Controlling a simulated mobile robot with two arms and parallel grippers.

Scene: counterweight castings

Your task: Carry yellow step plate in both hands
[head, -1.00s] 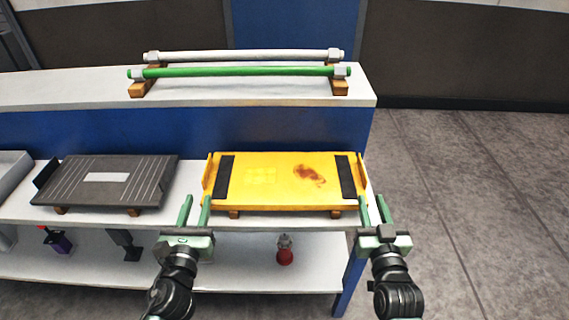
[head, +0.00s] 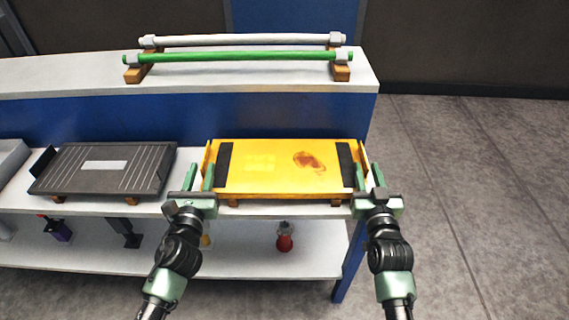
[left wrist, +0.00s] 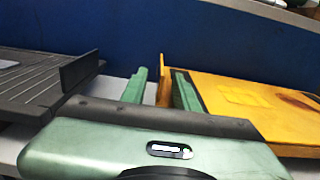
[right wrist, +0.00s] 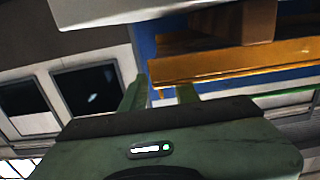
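The yellow step plate (head: 270,180) lies flat on small wooden blocks on the white shelf. It has a black strip near each end, a brown stain and upright end walls. My left gripper (head: 199,177) is open at its left end. In the left wrist view the fingers (left wrist: 160,88) stand on either side of the yellow end wall (left wrist: 164,82), with a gap showing. My right gripper (head: 370,174) is open at the right end. In the right wrist view its fingers (right wrist: 161,95) are apart near the yellow end wall (right wrist: 220,66); contact is unclear.
A dark grey plate (head: 105,172) lies on the shelf to the left. A white bar (head: 240,40) and a green bar (head: 240,57) rest on blocks on the upper shelf (head: 60,84). A red object (head: 284,240) stands on the lower shelf. Grey floor (head: 470,190) is clear at right.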

